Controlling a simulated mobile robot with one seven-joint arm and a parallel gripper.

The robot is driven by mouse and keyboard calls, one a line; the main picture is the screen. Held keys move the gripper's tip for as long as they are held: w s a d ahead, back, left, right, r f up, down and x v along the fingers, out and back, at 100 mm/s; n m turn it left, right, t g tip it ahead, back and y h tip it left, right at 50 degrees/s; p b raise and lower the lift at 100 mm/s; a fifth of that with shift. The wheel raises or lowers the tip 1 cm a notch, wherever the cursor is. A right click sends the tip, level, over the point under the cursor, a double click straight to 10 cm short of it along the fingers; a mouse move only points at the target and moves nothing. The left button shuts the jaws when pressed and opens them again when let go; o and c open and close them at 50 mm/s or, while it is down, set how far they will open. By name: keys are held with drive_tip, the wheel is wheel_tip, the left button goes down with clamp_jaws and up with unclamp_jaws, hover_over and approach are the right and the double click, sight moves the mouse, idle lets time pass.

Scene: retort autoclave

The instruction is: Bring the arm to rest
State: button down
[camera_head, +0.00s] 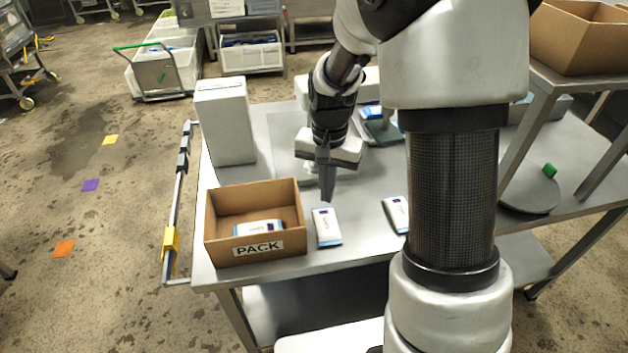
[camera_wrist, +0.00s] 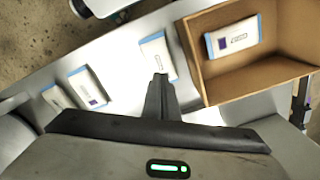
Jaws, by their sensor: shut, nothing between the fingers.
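My gripper (camera_head: 327,190) hangs over the steel table, pointing down, above and behind a white and blue packet (camera_head: 326,227). Its fingers are together and empty. In the wrist view the shut fingertips (camera_wrist: 160,82) show close to that packet (camera_wrist: 157,55) in the picture; I cannot tell the exact height above it. The arm is bent, its forearm coming down from the top of the head view.
A cardboard box marked PACK (camera_head: 255,250) holds a packet (camera_head: 258,228) at the table's front left. Another packet (camera_head: 396,214) lies to the right. A tall white box (camera_head: 226,122) stands behind. A raised shelf bears a cardboard box (camera_head: 580,38) at right.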

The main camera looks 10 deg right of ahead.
drive_tip(key=s+r+n+t+p, duration=0.1)
drive_tip(key=s+r, duration=0.2)
drive_tip(key=r, duration=0.4)
drive_tip(key=s+r+n+t+p, duration=0.1)
drive_tip(key=s+r+p, duration=0.15)
drive_tip(key=r, duration=0.55)
drive_tip(key=s+r+n+t+p, duration=0.2)
drive_tip(key=s+r+n+t, duration=0.1)
drive_tip(key=s+r, duration=0.7)
drive_tip(key=s+n, duration=0.1)
drive_tip(key=s, duration=0.2)
drive_tip(key=shift+r+t, duration=0.3)
drive_tip(key=shift+r, duration=0.05)
